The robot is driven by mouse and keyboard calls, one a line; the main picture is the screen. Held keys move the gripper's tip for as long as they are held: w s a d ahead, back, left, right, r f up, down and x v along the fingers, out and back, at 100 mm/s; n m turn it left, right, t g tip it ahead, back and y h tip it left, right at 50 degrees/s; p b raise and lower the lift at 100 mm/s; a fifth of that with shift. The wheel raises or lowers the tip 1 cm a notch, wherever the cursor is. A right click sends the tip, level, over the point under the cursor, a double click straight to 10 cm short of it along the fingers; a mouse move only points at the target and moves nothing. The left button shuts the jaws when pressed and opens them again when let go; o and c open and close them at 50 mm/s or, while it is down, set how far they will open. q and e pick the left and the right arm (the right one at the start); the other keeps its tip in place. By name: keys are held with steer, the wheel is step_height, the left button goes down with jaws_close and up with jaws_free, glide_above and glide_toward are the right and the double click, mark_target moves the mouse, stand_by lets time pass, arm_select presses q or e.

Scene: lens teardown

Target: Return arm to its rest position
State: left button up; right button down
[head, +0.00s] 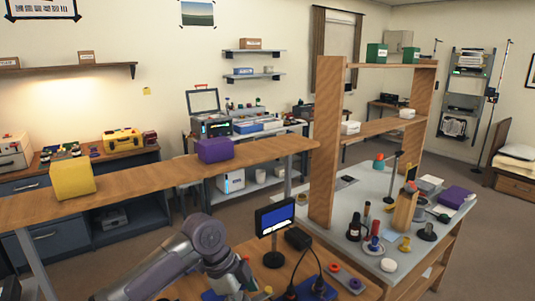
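My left arm comes in from the bottom left, grey and jointed, over the near wooden workbench (190,289). Its wrist bends down toward the bottom edge of the picture, and I cannot make out its fingers. My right arm and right gripper are not in view. No object is visibly held.
A small monitor (275,218) and a black box (298,239) stand close to the arm's right. A long wooden shelf (145,185) carries a yellow box (72,180) and a purple box (215,150).

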arm_select(q)
steer(key=s+d+f+n+t+h, duration=0.1)
steer(key=s+f+n+t, duration=0.1)
steer(key=s+f+n, duration=0.8)
steer(key=s+a+f+n+t+y, duration=0.1)
steer(key=s+a+f+n+y, duration=0.2)
steer(key=s+a, duration=0.6)
steer(key=s+a+f+n+t+y, duration=0.1)
steer(key=s+a+f+n+y, duration=0.1)
steer(key=s+a+n, duration=0.5)
steer(key=s+f+m+g+b, duration=0.1)
steer(key=s+f, duration=0.1)
steer(key=f, duration=1.1)
steer(key=s+f+m+b, duration=0.1)
steer(key=s+f, duration=0.1)
steer(key=f, duration=1.1)
steer(key=s+a+f+g, duration=0.1)
steer(key=s+a+f, duration=0.2)
steer(key=s+f, duration=1.4)
steer(key=shift+a+f+y+b, duration=0.2)
steer(key=shift+f+y+b, duration=0.15)
steer(key=shift+f, duration=0.4)
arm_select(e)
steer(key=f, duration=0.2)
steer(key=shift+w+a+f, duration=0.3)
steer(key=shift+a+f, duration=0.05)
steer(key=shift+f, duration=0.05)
